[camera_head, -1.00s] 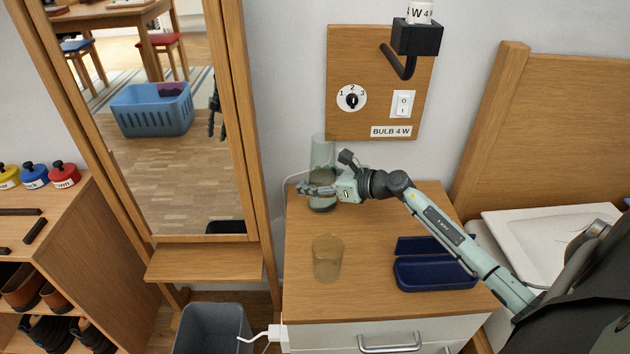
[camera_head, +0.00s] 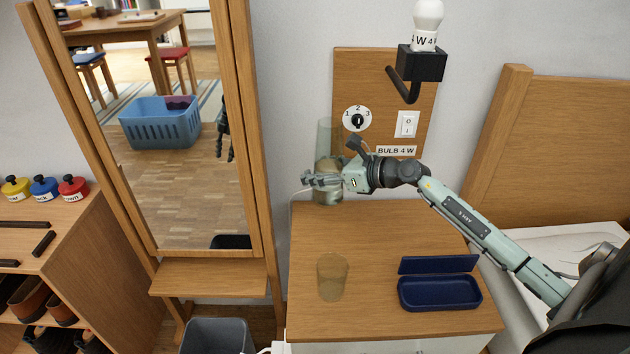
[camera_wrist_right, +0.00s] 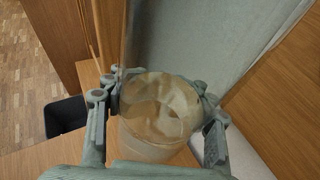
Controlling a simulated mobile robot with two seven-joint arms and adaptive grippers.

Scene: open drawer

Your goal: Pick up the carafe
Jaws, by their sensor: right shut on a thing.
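The carafe (camera_head: 325,138) is a tall clear glass vessel at the back left of the cabinet top, close to the wall. My right gripper (camera_head: 322,181) is closed around its lower half, with fingers on both sides. The carafe stands upright, and its base appears raised a little above the cabinet top. In the right wrist view the carafe (camera_wrist_right: 160,108) sits between the two fingers, with clear liquid-like contents inside. The fingers hide part of its wall. My left gripper is not in view.
A yellowish drinking glass (camera_head: 332,277) and an open blue case (camera_head: 440,292) stand on the wooden cabinet top (camera_head: 385,240). A wall panel (camera_head: 372,75) with dial, switch and bulb holder is behind. A mirror (camera_head: 165,190) stands left. The middle of the top is clear.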

